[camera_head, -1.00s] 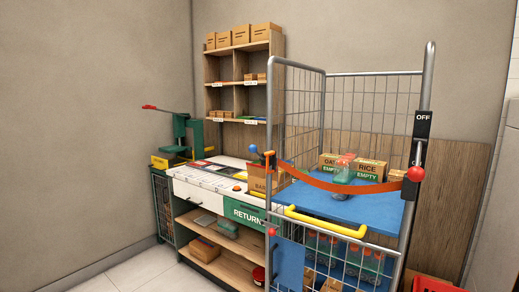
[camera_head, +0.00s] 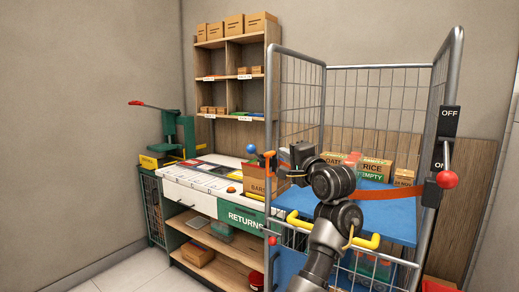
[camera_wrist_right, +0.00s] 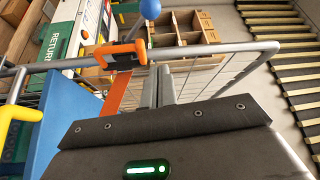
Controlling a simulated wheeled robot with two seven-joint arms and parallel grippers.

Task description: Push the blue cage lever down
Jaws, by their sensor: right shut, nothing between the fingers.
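The blue ball of the cage lever (camera_head: 251,149) stands up beside the orange strap latch (camera_head: 268,155) on the cage's left post. In the right wrist view the blue ball (camera_wrist_right: 150,9) is at the top, beyond the orange and black latch (camera_wrist_right: 118,54). My right gripper (camera_head: 281,172) is shut and empty, just right of the latch and apart from the ball in the head view. Its fingertips (camera_wrist_right: 160,72) point toward the latch area in the wrist view; whether they touch anything cannot be told. My left gripper is not in view.
The wire cage (camera_head: 319,100) has an orange strap (camera_head: 385,193) across its front and a yellow handle (camera_head: 365,240). A red-knobbed ON/OFF lever (camera_head: 447,179) is on its right post. A counter (camera_head: 200,180) and shelf (camera_head: 237,50) stand left and behind.

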